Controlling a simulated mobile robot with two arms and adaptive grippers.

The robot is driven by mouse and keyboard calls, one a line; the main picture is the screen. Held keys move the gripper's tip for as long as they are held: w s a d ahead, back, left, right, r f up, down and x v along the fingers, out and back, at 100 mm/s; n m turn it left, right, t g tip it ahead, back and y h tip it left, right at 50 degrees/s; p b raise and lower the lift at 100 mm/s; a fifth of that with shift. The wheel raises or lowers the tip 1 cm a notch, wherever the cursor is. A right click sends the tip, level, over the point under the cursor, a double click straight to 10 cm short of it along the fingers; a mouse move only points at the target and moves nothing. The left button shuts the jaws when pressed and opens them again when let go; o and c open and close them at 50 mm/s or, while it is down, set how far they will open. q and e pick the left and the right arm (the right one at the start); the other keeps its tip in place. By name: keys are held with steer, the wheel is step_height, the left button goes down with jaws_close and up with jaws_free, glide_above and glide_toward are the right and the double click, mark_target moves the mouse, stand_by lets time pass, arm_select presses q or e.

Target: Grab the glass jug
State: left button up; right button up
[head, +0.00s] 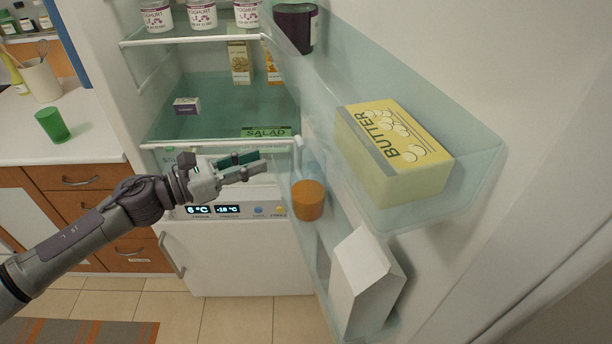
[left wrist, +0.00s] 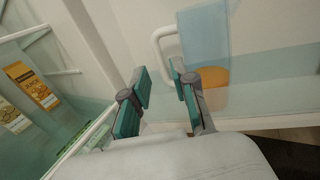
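The glass jug (head: 309,199) stands in the lower shelf of the open fridge door, with orange liquid at its bottom. In the left wrist view the jug (left wrist: 204,40) is a bluish clear body, and its pale handle (left wrist: 157,45) is on the left side. My left gripper (head: 262,163) is just left of the jug in the head view. In the left wrist view its two fingers (left wrist: 160,82) are apart with nothing between them, and the handle shows just beyond the fingertips. I see no clear contact. My right gripper is in neither view.
A butter box (head: 395,152) and a dark jar (head: 295,27) sit on the door shelf above. A white carton (head: 364,285) stands right of the jug. Fridge shelves (head: 215,105) are behind the gripper. A green cup (head: 52,125) is on the counter at left.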

mark_target(297, 146)
arm_select(q)
steer(key=p+x, duration=0.3)
steer(key=x, duration=0.7)
steer(key=shift+w, duration=0.2)
steer(key=shift+w+f, duration=0.1)
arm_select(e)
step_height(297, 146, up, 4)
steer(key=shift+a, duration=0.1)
arm_select(q)
jaws_close()
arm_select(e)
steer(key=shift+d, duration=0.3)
